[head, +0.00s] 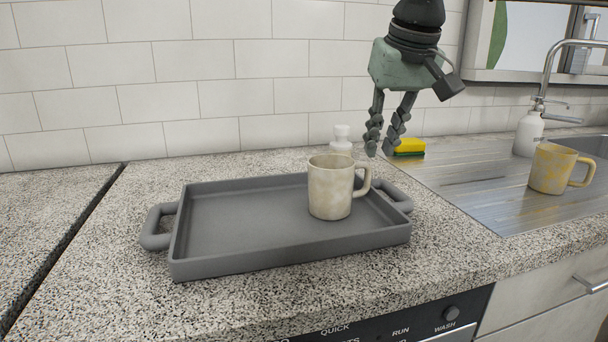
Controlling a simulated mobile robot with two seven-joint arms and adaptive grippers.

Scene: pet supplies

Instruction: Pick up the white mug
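A white mug (330,190) with a mottled, off-white surface stands upright in the right part of a grey tray (250,262). Its handle points to the right. My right gripper (380,152) hangs above and behind the mug, a little to its right, with its fingers pointing down. The two fingers are a little apart with nothing between them, and the gripper does not touch the mug. My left gripper is not in view.
A yellow mug (552,169) stands on the metal drainboard (470,190) at the right. Behind the tray are a small white bottle (341,141) and a yellow sponge (410,146). A white soap bottle (528,134) stands near the faucet (546,85). The counter left of the tray is clear.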

